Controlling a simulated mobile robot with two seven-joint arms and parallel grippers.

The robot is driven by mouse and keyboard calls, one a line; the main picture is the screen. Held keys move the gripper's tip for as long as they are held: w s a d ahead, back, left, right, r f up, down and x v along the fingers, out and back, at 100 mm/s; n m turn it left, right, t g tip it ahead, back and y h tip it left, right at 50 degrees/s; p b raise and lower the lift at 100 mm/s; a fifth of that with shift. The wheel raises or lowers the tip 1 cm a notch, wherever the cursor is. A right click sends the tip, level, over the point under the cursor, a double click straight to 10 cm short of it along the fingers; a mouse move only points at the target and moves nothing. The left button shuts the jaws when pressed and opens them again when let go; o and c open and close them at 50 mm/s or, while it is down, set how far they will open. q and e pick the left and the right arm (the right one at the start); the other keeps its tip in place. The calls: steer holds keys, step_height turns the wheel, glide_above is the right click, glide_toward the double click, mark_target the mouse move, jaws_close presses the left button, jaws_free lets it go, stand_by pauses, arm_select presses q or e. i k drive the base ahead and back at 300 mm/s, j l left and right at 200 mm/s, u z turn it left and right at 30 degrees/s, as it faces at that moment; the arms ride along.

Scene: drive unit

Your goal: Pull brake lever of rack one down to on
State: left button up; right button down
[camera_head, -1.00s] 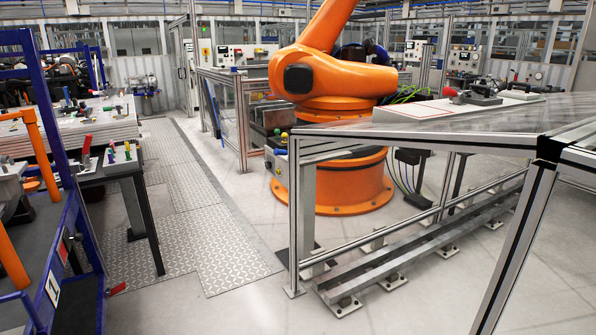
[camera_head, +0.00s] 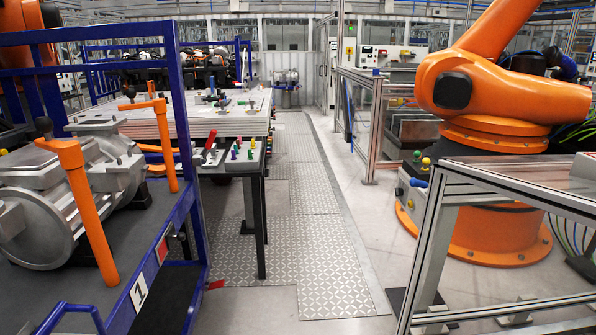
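Rack one is a blue-framed cart (camera_head: 183,110) at the left, with a white plate marked "1" (camera_head: 139,291) on its near corner. It carries a large silver drive unit (camera_head: 65,185) on a dark deck, between orange posts (camera_head: 92,215) with black knobs. A small red lever (camera_head: 215,285) sticks out low at the rack's right side, near the floor. It looks like the brake lever; its exact position is too small to tell. Neither of my grippers shows in the view.
A table (camera_head: 190,128) with small tools stands behind the rack, next to a small black-legged stand (camera_head: 262,225).

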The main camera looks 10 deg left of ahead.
mark_target(214, 133)
steer(key=i+u, duration=0.45)
steer(key=i+l+u, duration=0.1)
steer(key=i+u, duration=0.3)
steer(key=i+l+u, duration=0.3)
steer(key=i+l, duration=2.05)
steer(key=i, duration=0.15)
